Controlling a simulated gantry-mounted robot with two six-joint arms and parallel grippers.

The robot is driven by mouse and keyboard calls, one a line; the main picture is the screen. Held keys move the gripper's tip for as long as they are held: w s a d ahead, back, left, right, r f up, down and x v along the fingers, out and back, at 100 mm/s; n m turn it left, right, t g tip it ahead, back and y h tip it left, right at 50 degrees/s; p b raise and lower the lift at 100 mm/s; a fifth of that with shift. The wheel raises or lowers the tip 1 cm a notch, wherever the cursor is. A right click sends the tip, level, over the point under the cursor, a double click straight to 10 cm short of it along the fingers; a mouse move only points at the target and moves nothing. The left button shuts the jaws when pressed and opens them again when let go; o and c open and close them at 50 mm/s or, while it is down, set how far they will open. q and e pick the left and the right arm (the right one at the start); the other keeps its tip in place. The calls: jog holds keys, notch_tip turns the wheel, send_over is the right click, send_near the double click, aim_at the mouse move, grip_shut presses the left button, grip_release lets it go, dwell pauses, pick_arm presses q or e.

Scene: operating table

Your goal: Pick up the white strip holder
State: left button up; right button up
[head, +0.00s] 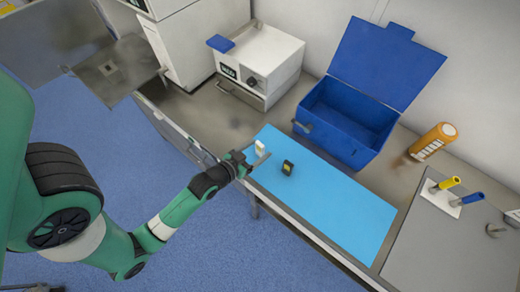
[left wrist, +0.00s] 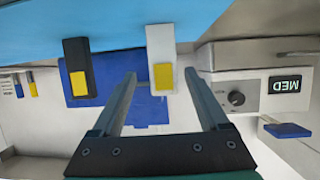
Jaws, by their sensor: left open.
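The white strip holder (head: 260,147) stands near the left end of the blue mat (head: 335,207). In the left wrist view the white strip holder (left wrist: 160,45) carries a yellow piece and shows in the gap between my fingertips. My left gripper (head: 258,162) is open and right beside the holder, low over the mat's edge. Its two fingers (left wrist: 159,74) show apart in the left wrist view, with nothing gripped. I cannot tell whether a finger touches the holder. My right gripper is not in view.
A black holder with a yellow piece (head: 287,168) stands close by on the mat. A blue open-lidded box (head: 350,120) and a white MED device (head: 258,62) stand behind. An orange bottle (head: 433,141) is farther right. The mat's right part is clear.

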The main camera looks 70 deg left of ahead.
pick_arm(q)
jog(key=x, duration=0.2)
jog(key=b+x, duration=0.1)
jog(key=x, duration=0.2)
jog(key=shift+a, duration=0.3)
grip_shut()
